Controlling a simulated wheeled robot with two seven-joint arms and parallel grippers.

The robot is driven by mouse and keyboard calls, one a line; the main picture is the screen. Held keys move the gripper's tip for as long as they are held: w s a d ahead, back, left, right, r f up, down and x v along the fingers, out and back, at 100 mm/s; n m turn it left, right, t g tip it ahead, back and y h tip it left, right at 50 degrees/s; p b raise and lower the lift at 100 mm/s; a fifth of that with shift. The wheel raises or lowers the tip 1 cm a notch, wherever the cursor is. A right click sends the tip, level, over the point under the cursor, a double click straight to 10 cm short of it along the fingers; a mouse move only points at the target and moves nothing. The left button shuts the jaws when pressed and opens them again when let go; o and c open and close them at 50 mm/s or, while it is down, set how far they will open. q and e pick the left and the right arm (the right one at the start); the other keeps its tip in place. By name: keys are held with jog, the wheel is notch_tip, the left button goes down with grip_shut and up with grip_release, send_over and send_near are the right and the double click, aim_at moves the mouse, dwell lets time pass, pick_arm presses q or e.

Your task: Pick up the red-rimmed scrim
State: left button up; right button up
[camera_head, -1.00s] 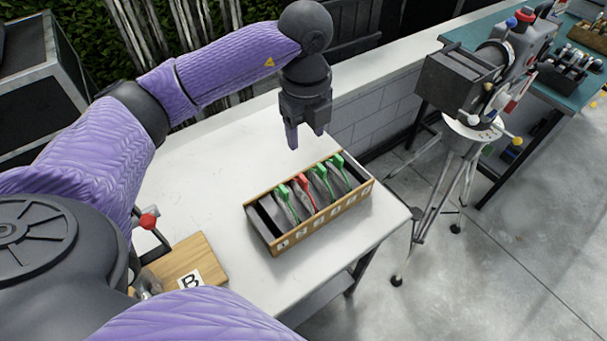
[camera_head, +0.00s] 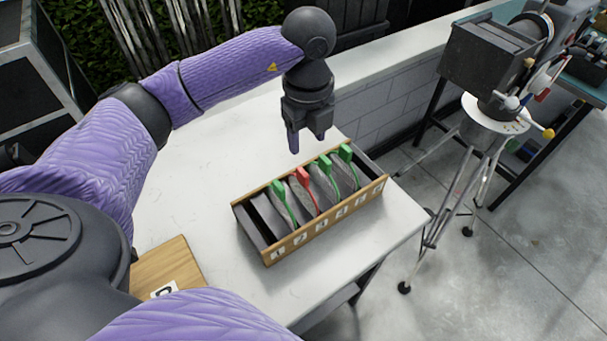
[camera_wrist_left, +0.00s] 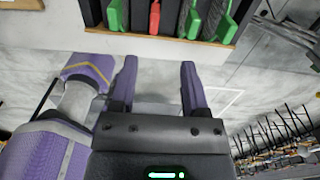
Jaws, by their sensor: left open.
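The red-rimmed scrim (camera_head: 306,188) stands in a slot of a wooden rack (camera_head: 322,227), between green-rimmed scrims. Its red tab points up, and its lower part is hidden by the rack. The red tab also shows at the top of the left wrist view (camera_wrist_left: 154,16). My left gripper (camera_head: 307,143) is above the rack's back side, fingers pointing down, open and empty. In the left wrist view, the two purple fingers (camera_wrist_left: 156,82) are apart with nothing between them. My right gripper is not in view.
Green-rimmed scrims (camera_head: 283,200) (camera_head: 329,172) stand close on both sides of the red one. The rack sits on a white table (camera_head: 190,185). A wooden board (camera_head: 170,262) lies at the near left. A camera on a tripod (camera_head: 490,120) stands beyond the right edge.

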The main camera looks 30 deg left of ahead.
aim_at(303, 171)
pick_arm(q)
jog(key=f, duration=0.6)
jog(key=f+b, duration=0.1)
jog(key=f, duration=0.3)
jog(key=shift+s+a, duration=0.3)
grip_shut()
dwell(0.7)
